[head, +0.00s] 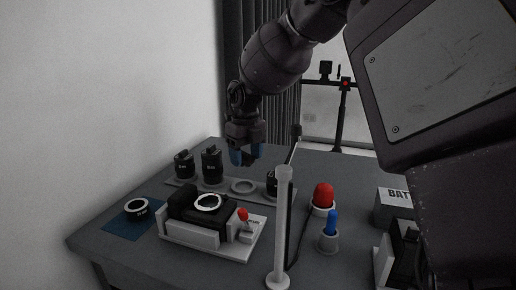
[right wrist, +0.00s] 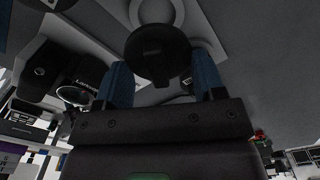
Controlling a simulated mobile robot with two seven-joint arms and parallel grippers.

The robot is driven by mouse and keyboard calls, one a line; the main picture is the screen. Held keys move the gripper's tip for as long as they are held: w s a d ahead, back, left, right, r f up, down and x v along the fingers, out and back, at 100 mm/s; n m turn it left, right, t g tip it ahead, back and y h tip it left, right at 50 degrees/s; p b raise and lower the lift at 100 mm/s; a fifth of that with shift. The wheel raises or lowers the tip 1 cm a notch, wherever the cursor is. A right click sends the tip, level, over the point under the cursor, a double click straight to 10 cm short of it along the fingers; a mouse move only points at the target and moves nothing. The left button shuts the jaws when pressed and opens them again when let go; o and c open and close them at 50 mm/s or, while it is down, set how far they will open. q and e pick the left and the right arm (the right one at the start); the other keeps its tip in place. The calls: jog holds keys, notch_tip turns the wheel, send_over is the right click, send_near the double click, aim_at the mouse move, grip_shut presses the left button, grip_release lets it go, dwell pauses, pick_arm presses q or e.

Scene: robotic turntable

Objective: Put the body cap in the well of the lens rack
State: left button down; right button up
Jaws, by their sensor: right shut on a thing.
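My right gripper (head: 246,155) hangs above the lens rack (head: 214,190), its blue fingers pointing down. In the right wrist view it is shut on the body cap (right wrist: 157,52), a thin black disc held between both blue fingertips. The cap is hard to make out in the head view. An empty pale ring-shaped well (head: 243,186) is in the rack, below the gripper; a pale ring also shows just past the cap in the right wrist view (right wrist: 155,11). Dark lenses (head: 211,163) stand in other places of the rack. My left gripper is not in view.
A camera body (head: 187,203) sits on a pale base with a red-knobbed lever (head: 243,214). A lens (head: 135,207) lies on a blue mat. A pale upright post (head: 283,228), a red dome (head: 323,194), a blue-topped piece (head: 332,224) and a battery box (head: 393,207) stand to the right.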

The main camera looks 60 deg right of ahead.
aim_at(246, 160)
jog(key=shift+w+a+f, duration=0.1)
jog(key=shift+a, duration=0.05)
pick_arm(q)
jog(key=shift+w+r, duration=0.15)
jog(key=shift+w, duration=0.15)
pick_arm(e)
jog(key=shift+f, duration=0.25)
jog(key=shift+f+b, duration=0.5)
jog(key=shift+f, duration=1.4)
jog(key=shift+f+b, duration=0.35)
jog(key=shift+f, duration=0.3)
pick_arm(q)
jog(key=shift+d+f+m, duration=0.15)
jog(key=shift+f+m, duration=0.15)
